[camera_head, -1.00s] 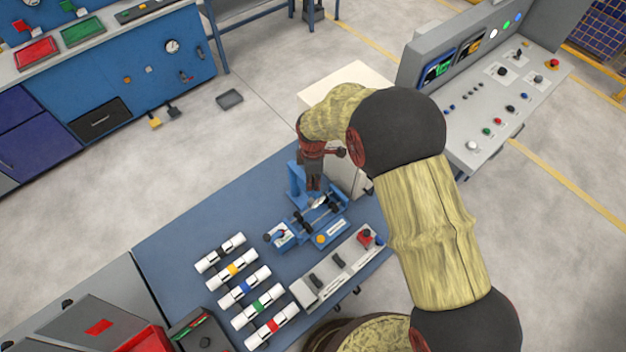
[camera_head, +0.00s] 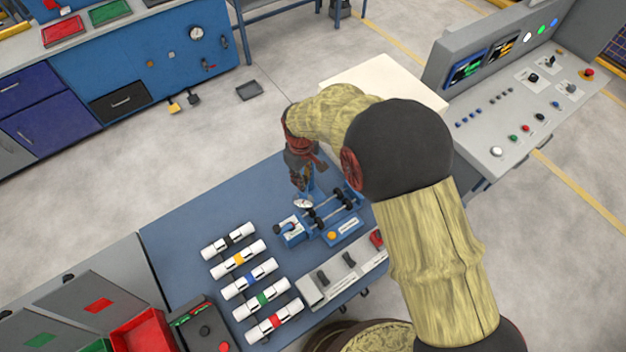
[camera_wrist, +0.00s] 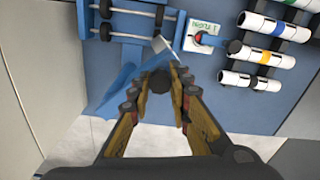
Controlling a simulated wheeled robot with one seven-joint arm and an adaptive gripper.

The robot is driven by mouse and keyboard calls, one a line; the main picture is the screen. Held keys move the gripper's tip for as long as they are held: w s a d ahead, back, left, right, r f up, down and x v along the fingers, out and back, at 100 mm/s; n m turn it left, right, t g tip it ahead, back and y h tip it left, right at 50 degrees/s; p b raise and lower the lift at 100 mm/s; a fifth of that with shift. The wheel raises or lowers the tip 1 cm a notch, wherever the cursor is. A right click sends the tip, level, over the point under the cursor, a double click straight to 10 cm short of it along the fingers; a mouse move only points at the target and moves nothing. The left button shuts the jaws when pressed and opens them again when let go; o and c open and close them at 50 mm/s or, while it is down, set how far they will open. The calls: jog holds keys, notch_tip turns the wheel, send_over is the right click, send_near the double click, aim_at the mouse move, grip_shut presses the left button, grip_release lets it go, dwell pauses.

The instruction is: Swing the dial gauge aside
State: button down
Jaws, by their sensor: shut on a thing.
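The dial gauge (camera_head: 303,203), with a small white face, is over the left end of the dark rollers (camera_head: 332,207) on the blue fixture (camera_head: 341,231). My gripper (camera_head: 302,185) points down just above the gauge. In the wrist view my gripper (camera_wrist: 160,78) is closed around a dark round knob (camera_wrist: 159,83), apparently part of the gauge. A pale edge, probably the gauge (camera_wrist: 160,44), shows just past the fingertips. The gauge's face is not visible there. The fixture's blue post is largely hidden behind my gripper in the head view.
Several white pipes with coloured bands (camera_head: 249,286) lie in a row left of the fixture. A grey switch panel (camera_head: 340,279) is in front of it. The blue tabletop (camera_head: 190,220) is clear at the left and back. A grey control console (camera_head: 520,110) stands at the right.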

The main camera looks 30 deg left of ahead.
jog(key=a+m+b, duration=0.2)
jog(key=a+m, duration=0.7)
jog(key=shift+w+a+m+b, duration=0.15)
jog(key=shift+w+m+b, duration=0.15)
jog(key=shift+w+b, duration=0.1)
jog(key=shift+r, duration=0.1)
jog(key=c, duration=1.6)
grip_release()
jog(key=shift+c, duration=0.2)
notch_tip(320, 180, up, 12)
jog(key=shift+a, duration=0.1)
